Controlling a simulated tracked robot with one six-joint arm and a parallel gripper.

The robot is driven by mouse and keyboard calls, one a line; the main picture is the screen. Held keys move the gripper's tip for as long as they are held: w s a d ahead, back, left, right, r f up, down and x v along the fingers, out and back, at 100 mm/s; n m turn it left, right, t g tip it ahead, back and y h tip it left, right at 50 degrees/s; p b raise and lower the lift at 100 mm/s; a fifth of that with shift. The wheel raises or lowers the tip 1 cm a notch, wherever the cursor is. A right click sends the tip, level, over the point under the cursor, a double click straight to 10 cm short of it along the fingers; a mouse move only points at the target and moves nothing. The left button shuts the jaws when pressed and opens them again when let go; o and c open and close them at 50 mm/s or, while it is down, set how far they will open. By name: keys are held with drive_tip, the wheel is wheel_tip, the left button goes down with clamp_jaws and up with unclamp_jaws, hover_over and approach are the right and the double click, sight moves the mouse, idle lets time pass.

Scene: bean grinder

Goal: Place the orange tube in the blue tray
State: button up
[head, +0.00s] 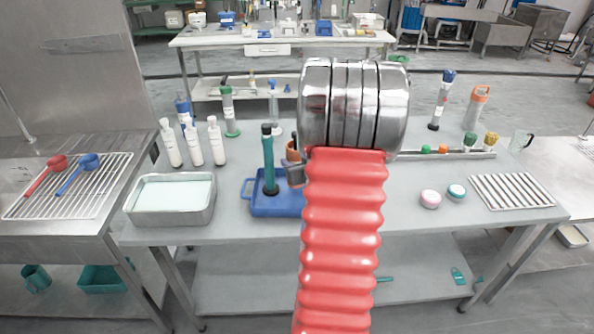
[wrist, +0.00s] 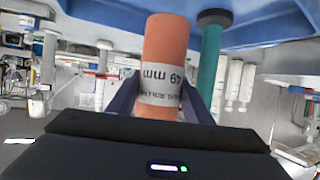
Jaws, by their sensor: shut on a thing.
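The orange tube (wrist: 166,48) with a white "49 mm" label is between the two fingers of my gripper (wrist: 158,98), which is shut on it. In the head view a small part of the orange tube (head: 292,149) shows beside my arm, which hides most of my gripper. The blue tray (head: 258,205) stands on the table, its right part hidden behind my arm. The tray also fills the top of the wrist view (wrist: 270,30), close to the tube's far end. Whether the tube touches the tray I cannot tell.
A teal tube with a dark cap (head: 269,165) stands upright in the tray, beside the held tube in the wrist view. A metal pan (head: 170,218) and several white bottles (head: 192,145) are to the left. Pink and teal round containers (head: 430,199) and a rack (head: 510,191) are right.

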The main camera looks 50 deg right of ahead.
drive_tip(key=shift+f, duration=1.85)
drive_tip(key=o, duration=1.1)
drive_tip(key=shift+f, duration=0.1)
drive_tip(key=shift+v, duration=0.75)
drive_tip(key=v, duration=1)
drive_tip(key=shift+s+a+r, duration=0.15)
drive_tip(key=shift+s+r, duration=0.05)
